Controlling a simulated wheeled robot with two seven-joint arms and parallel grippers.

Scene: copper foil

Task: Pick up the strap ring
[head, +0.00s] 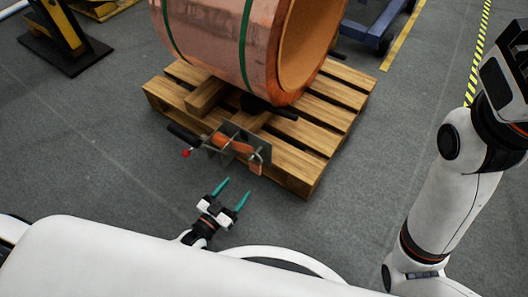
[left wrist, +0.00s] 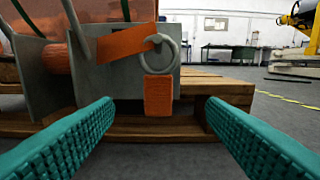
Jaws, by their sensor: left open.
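The strap ring (left wrist: 177,53) is a grey metal ring hanging at the end of an orange strap (left wrist: 122,44) in the left wrist view. An orange tab (left wrist: 158,96) hangs below it, in front of a grey metal plate. In the head view the tab (head: 256,168) shows at the pallet's front edge; the ring is too small to make out there. My left gripper (head: 235,191) is open and empty, its teal fingers pointing toward the pallet, short of the ring. In the left wrist view the ring lies between and beyond the fingertips. My right gripper does not show clearly.
A large copper foil coil (head: 218,40) with green bands rests on a wooden pallet (head: 318,140). A tool with a black handle and red knob (head: 186,153) sits beside the grey plates. Grey floor (head: 90,150) is clear left of the pallet.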

